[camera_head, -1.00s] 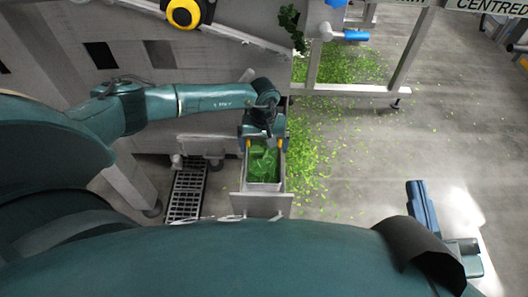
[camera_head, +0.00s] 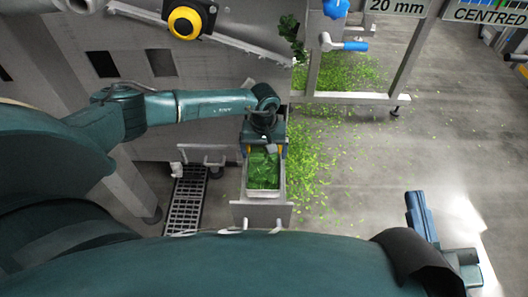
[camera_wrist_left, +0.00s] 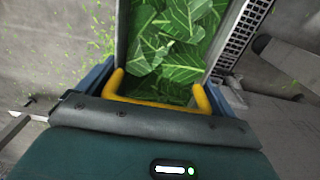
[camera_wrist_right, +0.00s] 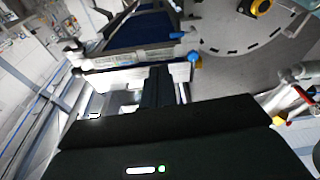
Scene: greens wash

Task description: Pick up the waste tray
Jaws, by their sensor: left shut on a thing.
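The waste tray (camera_head: 283,192) is a narrow metal tray holding green leaves, with a flat front panel, below the grey machine. In the left wrist view the tray (camera_wrist_left: 222,55) runs away from the gripper, full of leaves. In the left wrist view my left gripper (camera_wrist_left: 158,90) is shut on that end.
A grey machine with a yellow-and-black button (camera_head: 185,21) stands behind. A floor grate (camera_head: 187,200) lies left of the tray. Green scraps (camera_head: 312,165) litter the floor to the right. A metal frame (camera_head: 350,97) stands at the back right; open floor lies before it.

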